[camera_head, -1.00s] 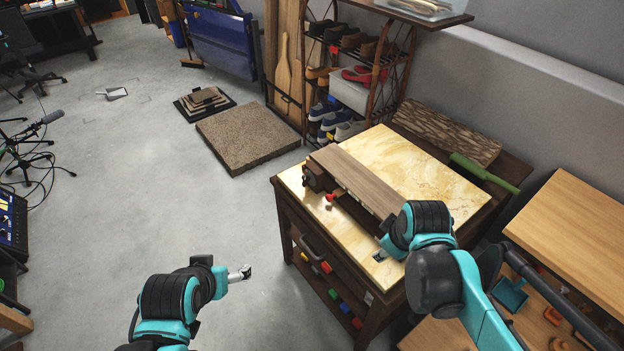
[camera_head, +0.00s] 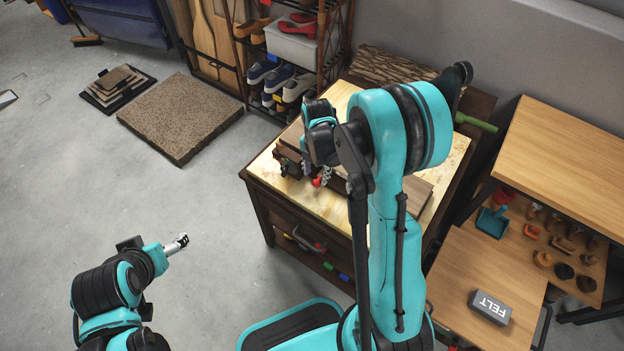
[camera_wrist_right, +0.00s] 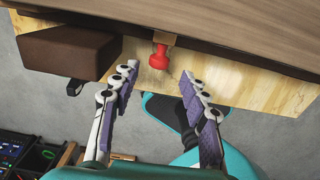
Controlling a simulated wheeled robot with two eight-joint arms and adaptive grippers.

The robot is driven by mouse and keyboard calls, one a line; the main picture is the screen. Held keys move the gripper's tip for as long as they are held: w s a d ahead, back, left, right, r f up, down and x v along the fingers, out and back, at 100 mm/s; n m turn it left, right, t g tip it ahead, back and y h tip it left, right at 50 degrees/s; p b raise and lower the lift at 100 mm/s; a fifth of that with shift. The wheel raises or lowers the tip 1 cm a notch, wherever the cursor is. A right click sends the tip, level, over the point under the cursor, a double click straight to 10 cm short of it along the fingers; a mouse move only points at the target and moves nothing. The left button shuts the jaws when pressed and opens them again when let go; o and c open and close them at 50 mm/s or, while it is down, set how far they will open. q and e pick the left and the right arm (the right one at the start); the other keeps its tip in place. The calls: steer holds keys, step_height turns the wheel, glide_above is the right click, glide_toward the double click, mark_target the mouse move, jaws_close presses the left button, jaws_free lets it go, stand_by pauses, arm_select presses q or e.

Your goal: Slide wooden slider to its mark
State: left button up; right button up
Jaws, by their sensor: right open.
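A long wooden board (camera_head: 415,197) lies on the marble-topped cabinet (camera_head: 264,166), partly hidden by my right arm. In the right wrist view the board (camera_wrist_right: 230,22) runs along the top, with a brown block (camera_wrist_right: 68,52) under its left end. A red knob (camera_wrist_right: 158,57) with a small wooden tab behind it sits at the board's near edge. It also shows in the head view (camera_head: 317,182). My right gripper (camera_wrist_right: 157,76) is open and empty, fingers pointing at the knob, one on either side. My left gripper (camera_head: 180,243) hangs over the floor; its jaws are too small to tell. I cannot make out the mark.
A shoe rack (camera_head: 290,60) stands behind the cabinet. A log (camera_head: 390,66) and a green-handled tool (camera_head: 474,121) lie at the cabinet's back. A workbench (camera_head: 480,262) with a felt block (camera_head: 490,307) is at right.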

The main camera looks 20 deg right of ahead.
mark_target(316, 182)
step_height(316, 182, down, 5)
steer(key=shift+w+r+b, duration=0.1)
steer(key=shift+r+b, duration=0.1)
steer(key=shift+b, duration=0.55)
jaws_close()
